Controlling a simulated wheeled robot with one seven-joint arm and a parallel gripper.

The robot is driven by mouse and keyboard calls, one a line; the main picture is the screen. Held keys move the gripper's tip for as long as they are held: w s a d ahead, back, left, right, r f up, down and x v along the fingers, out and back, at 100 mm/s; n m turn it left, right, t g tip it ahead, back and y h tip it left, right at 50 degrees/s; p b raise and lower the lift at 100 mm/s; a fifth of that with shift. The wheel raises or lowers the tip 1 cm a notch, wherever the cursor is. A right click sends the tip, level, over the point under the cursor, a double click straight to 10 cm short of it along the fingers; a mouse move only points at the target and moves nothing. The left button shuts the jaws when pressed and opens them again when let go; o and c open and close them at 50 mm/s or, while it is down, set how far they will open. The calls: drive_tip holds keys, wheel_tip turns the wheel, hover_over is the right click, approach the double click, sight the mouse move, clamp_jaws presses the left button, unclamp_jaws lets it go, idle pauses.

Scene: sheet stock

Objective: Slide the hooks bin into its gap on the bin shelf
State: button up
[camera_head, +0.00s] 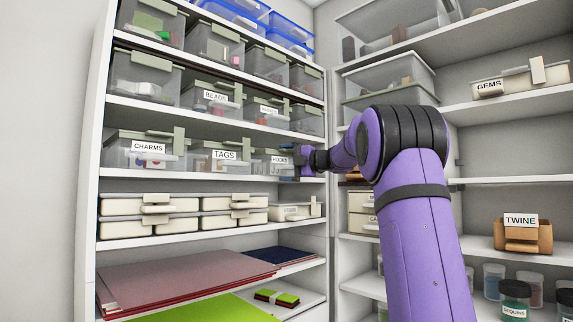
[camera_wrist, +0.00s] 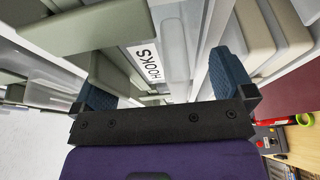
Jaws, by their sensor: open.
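The hooks bin (camera_head: 270,165), clear with a grey-green lid and a white HOOKS label, stands on the third shelf from the top, right of the tags bin (camera_head: 225,160). Its front looks roughly in line with the neighbouring bins, though its depth is hard to judge. My gripper (camera_head: 298,156) is at the right side of its front, partly hiding that end. In the wrist view the hooks bin (camera_wrist: 174,50) shows ahead with its label between the fingers. My gripper (camera_wrist: 163,85) is open, its two blue pads wide apart. I cannot tell whether either pad touches the bin.
The charms bin (camera_head: 145,153) stands at the row's left end. The bin shelf (camera_head: 210,184) has more bins above and cream boxes below. A second shelf (camera_head: 500,182) stands at right, with a twine box (camera_head: 523,237) and jars. My arm crosses the middle.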

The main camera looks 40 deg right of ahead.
drive_tip(key=shift+s, duration=0.1)
drive_tip(key=s, duration=0.8)
drive_tip(key=shift+s+d, duration=0.35)
idle(1.7)
clamp_jaws()
idle(0.6)
idle(0.9)
drive_tip(key=shift+d+f, duration=0.1)
drive_tip(key=shift+f, duration=0.05)
drive_tip(key=shift+d+f, duration=0.35)
drive_tip(key=shift+f, duration=0.3)
drive_tip(key=shift+w, duration=0.15)
